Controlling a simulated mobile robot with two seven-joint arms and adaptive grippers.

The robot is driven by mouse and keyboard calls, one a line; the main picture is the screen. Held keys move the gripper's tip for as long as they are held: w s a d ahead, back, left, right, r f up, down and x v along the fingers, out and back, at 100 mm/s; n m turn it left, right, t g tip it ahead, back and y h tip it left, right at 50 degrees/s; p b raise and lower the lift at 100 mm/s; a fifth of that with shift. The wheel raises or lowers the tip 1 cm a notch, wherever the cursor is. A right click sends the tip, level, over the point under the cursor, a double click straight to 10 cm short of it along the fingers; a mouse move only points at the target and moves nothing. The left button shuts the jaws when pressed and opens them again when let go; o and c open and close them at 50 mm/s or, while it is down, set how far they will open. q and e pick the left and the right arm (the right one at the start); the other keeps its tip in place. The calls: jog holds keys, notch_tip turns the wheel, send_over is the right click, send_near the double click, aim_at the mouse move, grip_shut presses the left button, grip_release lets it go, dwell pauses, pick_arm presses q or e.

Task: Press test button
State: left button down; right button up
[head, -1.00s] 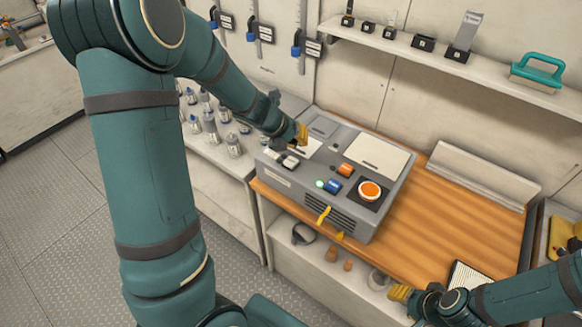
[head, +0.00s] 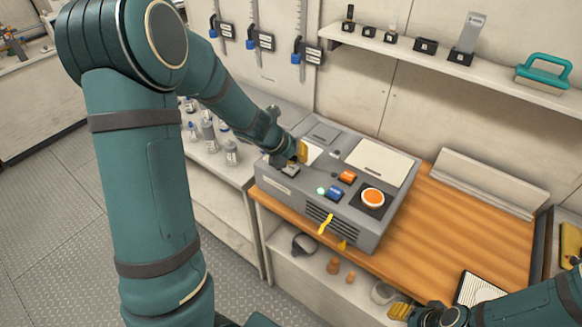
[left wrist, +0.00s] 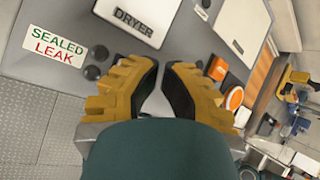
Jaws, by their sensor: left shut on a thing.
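The grey test machine (head: 285,187) sits on the wooden bench top. On its top are a round orange button (head: 373,198) on a black square, an orange switch (head: 347,177), a blue switch (head: 335,193) and a small green light (head: 321,190). The left wrist view shows a DRYER label (left wrist: 140,19), a SEALED LEAK label (left wrist: 55,40) and the orange button (left wrist: 235,97). My left gripper (left wrist: 162,66) is over the machine's left part, its fingertips close together; what they close on is hidden.
Yellow tabs (head: 326,223) hang at the machine's front. A striped white pad (head: 480,288) lies on the bench (head: 440,225). Several small bottles (head: 210,135) stand left of the machine. A wall shelf (head: 450,65) holds small items and a teal-handled tool (head: 544,70).

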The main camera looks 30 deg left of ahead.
aim_at(297, 167)
pick_arm(q)
jog(key=shift+f, duration=0.2)
dwell(0.7)
jog(key=shift+f+b, duration=0.3)
jog(key=shift+f+b, duration=0.4)
jog(key=shift+f, duration=0.1)
dwell(0.8)
jog(key=shift+r, duration=0.15)
jog(key=shift+r+p, duration=0.85)
jog(key=shift+p, duration=0.2)
notch_tip(297, 167, up, 5)
jog(key=p, duration=0.5)
